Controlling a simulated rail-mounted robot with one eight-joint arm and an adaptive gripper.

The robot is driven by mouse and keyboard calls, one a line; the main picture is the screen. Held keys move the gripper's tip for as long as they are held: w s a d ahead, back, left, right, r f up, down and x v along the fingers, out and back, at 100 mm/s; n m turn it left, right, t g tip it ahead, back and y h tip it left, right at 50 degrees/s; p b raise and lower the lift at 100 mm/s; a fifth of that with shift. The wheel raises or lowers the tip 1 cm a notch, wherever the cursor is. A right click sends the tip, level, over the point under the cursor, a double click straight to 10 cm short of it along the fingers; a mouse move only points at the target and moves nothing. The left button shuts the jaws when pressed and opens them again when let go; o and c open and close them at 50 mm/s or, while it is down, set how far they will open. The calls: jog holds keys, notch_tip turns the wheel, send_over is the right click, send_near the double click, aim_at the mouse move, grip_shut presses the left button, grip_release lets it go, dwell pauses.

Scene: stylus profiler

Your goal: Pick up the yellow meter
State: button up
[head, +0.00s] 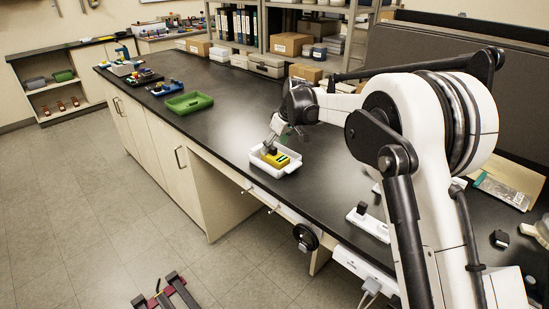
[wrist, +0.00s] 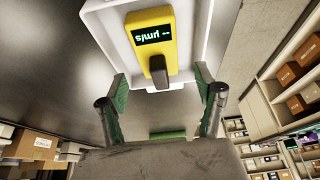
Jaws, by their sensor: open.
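The yellow meter (head: 276,160) lies in a white tray (head: 289,168) on the black bench. In the wrist view the yellow meter (wrist: 151,38) shows a dark display and a dark grey block-like part at its near end. The white tray (wrist: 118,48) surrounds it there. My gripper (head: 273,139) is above the tray's far left side in the head view. In the wrist view my gripper (wrist: 161,90) has its green-padded fingers spread wide, one on each side of the meter's dark end. Nothing is between the pads, and I cannot tell their exact height above the tray.
A green tray (head: 189,103) sits farther along the bench. Cardboard boxes (head: 290,44) and binders stand on shelves behind. A small white device with a black knob (head: 362,209) is on the nearer bench. Bench space between the trays is clear.

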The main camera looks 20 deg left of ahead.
aim_at(273, 148)
jog(key=shift+d+x, duration=0.1)
jog(key=shift+x, duration=1.2)
jog(key=shift+d+x, duration=0.15)
jog(key=shift+x, duration=1.15)
jog(key=shift+s, duration=0.1)
jog(key=c, duration=1.4)
jog(key=shift+r, duration=0.65)
notch_tip(273, 148, up, 3)
jog(key=shift+s, duration=0.1)
jog(key=s+r, duration=0.2)
jog(key=s, duration=0.1)
jog(key=s+a+r, duration=0.1)
jog(key=s+r, duration=0.1)
jog(key=s, duration=0.2)
jog(key=s+a+r, duration=0.1)
jog(key=s+r, duration=0.1)
jog(key=s, duration=0.2)
jog(key=shift+s+r+b, duration=0.15)
jog(key=shift+r+b, duration=0.15)
